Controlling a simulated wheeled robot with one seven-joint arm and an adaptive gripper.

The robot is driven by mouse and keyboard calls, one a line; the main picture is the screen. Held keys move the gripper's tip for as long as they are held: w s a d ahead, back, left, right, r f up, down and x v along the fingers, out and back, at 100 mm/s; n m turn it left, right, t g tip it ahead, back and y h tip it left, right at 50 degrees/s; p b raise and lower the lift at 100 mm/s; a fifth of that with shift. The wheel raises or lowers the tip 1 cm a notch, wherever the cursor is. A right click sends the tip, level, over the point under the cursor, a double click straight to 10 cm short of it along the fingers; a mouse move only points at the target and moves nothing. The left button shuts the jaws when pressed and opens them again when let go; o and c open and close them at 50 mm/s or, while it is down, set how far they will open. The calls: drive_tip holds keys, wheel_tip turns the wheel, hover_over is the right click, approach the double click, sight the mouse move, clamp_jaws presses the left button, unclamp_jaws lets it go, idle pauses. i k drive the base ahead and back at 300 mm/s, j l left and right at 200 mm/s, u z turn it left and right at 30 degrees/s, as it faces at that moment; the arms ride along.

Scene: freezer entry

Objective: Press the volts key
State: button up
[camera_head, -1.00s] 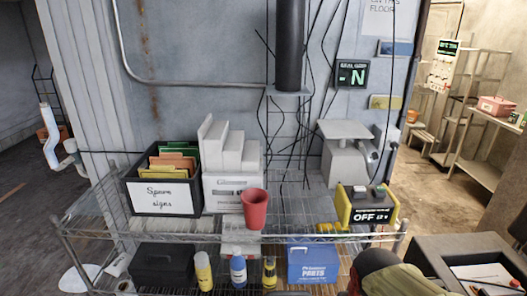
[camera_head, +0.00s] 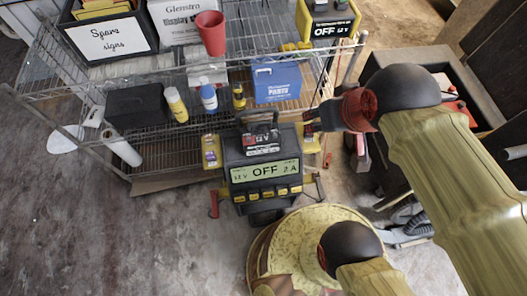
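A dark charger unit (camera_head: 262,150) with a carrying handle stands low in front of the shelf rack. Its pale green display (camera_head: 265,170) reads "12V OFF 2A". A row of several small yellow keys (camera_head: 267,194) runs below the display. Their labels are too small to read, so I cannot tell which is the volts key. My gripper (camera_head: 311,120) is at the end of my olive arm, right of the charger's upper part and pointing left. It looks apart from the keys. Its fingers are small and dark, and I cannot tell whether they are open.
A wire shelf rack (camera_head: 160,68) stands behind, with a blue parts box (camera_head: 277,82), several bottles and a red cup (camera_head: 211,33). A yellow-black box (camera_head: 328,22) reading "OFF" is on its top shelf. Clutter lies at right. The concrete floor (camera_head: 130,235) at left is clear.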

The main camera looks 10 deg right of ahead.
sight(239, 199)
drive_tip(key=k+u, duration=0.15)
drive_tip(key=u, duration=0.35)
drive_tip(key=k+u, duration=0.2)
drive_tip(key=u, duration=0.3)
